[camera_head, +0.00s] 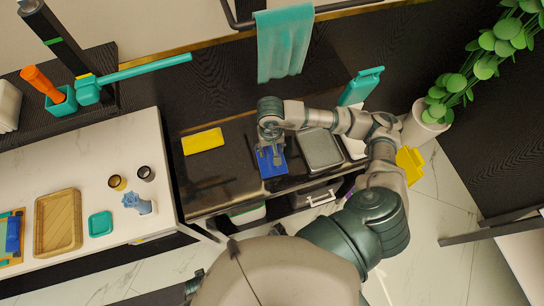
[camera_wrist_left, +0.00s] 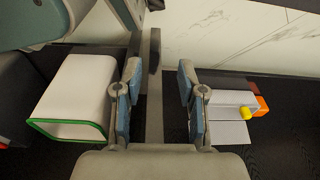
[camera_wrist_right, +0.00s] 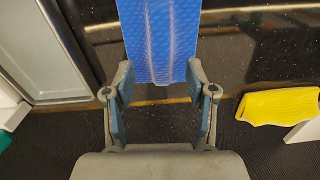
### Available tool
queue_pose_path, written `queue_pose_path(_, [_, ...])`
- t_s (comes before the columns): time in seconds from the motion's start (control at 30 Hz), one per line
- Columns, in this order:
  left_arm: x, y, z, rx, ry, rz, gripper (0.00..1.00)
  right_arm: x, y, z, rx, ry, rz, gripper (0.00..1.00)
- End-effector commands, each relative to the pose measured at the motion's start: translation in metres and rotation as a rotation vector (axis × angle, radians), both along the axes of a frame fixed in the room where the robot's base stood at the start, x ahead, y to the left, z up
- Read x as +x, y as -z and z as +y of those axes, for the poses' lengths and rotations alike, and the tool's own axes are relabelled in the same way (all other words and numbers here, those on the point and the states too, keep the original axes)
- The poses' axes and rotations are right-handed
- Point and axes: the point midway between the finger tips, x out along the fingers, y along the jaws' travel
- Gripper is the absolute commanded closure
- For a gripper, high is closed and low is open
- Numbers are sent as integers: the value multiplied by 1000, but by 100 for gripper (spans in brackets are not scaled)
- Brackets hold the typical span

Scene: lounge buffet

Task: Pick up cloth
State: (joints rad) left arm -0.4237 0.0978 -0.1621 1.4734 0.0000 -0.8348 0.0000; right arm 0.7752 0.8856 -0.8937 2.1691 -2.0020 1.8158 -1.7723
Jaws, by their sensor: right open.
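A blue cloth (camera_head: 272,168) lies on the dark counter (camera_head: 235,150). It also shows in the right wrist view (camera_wrist_right: 160,35), with a lengthwise ridge or fold along its middle. My right gripper (camera_head: 268,153) is over the blue cloth with its fingers apart. In the right wrist view its fingertips (camera_wrist_right: 160,78) stand on either side of the cloth's near end; I cannot tell whether they touch it. A yellow cloth (camera_head: 203,141) lies flat to the left and shows in the right wrist view (camera_wrist_right: 279,106). My left gripper (camera_wrist_left: 157,80) has its fingers apart and holds nothing visible.
A grey metal tray (camera_head: 321,150) is just right of the blue cloth. A teal towel (camera_head: 284,42) hangs on a rail behind. The white table (camera_head: 100,150) at left holds a wooden tray (camera_head: 58,222) and cups. A potted plant (camera_head: 420,125) stands at right.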

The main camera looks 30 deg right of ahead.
Motion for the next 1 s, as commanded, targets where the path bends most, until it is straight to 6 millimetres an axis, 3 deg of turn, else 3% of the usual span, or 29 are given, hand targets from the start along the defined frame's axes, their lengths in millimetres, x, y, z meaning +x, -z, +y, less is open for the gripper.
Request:
queue_pose_path(0.23, [-16,12,2,5,1,32,60,-6,36,0,1,0,4,44])
queue_pose_path(0.5, [-10,8,1,2,2,18,60,-5,41,-2,1,0,1,44])
queue_pose_path(0.57, [-8,7,0,1,3,13,60,-5,40,-2,1,0,1,56])
queue_pose_path(0.73, [-8,6,0,0,4,12,60,-5,40,-1,2,0,2,99])
queue_pose_path(1.0, [-9,7,0,1,3,15,60,-5,41,0,1,-1,3,100])
